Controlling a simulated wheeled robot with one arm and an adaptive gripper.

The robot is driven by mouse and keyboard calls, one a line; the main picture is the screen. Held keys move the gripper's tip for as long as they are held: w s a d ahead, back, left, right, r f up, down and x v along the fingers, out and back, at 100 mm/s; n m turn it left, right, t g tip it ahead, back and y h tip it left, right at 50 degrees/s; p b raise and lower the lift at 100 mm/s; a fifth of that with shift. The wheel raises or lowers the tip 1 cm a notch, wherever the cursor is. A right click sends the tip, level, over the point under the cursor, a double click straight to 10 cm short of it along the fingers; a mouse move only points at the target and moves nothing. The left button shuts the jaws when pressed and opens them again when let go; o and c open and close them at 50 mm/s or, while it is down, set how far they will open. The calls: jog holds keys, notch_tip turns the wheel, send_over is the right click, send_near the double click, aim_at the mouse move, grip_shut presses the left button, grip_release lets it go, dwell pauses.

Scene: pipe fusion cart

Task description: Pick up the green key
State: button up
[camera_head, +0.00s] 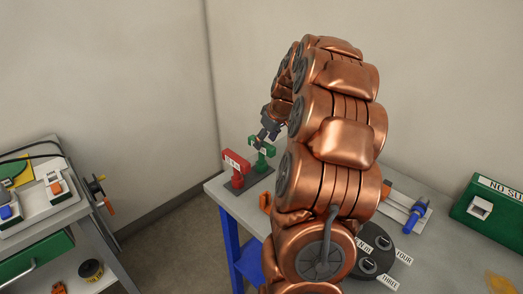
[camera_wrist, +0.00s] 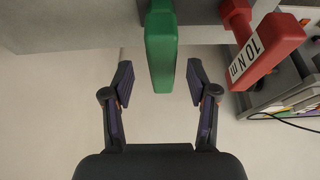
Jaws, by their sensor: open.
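The green key (camera_head: 263,152) stands upright on a grey base at the left end of the grey table, with a pale label on its head. In the wrist view the end of the green key (camera_wrist: 161,50) reaches down between the two fingertips, with a gap on each side. My gripper (camera_wrist: 159,82) is open around it and holds nothing. In the head view my gripper (camera_head: 264,138) is close by the green key and partly covers it. The lower part of the key is hidden in the wrist view.
A red key (camera_head: 237,166) stands beside the green one; the wrist view shows the red key (camera_wrist: 268,50) labelled "10 N m", just right of the fingers. An orange object (camera_head: 265,201) lies near the table edge. A black round holder (camera_head: 375,257) is further right.

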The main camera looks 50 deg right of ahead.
aim_at(262, 156)
jog(key=p+x, duration=0.1)
jog(key=x, duration=0.3)
jog(key=shift+w+a+f, duration=0.1)
grip_shut()
dwell(0.4)
